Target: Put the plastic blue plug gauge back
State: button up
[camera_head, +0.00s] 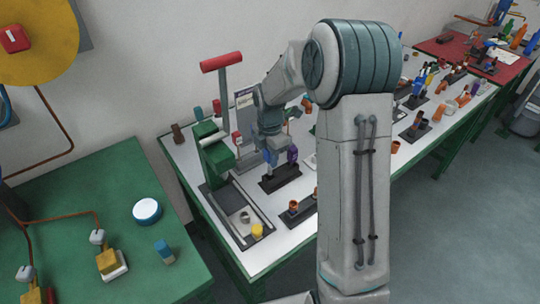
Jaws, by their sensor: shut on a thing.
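My gripper (270,148) points down over the white-topped bench and is shut on a small blue piece, the blue plug gauge (268,159). The gauge is upright, with its upper part hidden by the fingers. It is at the left end of a black holder (283,180). I cannot tell whether its lower end is seated in the holder or just above it. A purple plug gauge (292,155) stands in the same holder, just right of my gripper.
A green press with a red handle (221,62) stands close left of my gripper. Another black holder with orange-brown pieces (293,206) is in front. A yellow piece (257,230) lies in a tray near the front edge. More holders and tools line the bench to the right.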

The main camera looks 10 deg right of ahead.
aim_at(270, 168)
jog(key=shift+f, duration=0.2)
jog(key=shift+f+b, duration=1.7)
jog(key=shift+f, duration=0.8)
jog(key=o, duration=0.9)
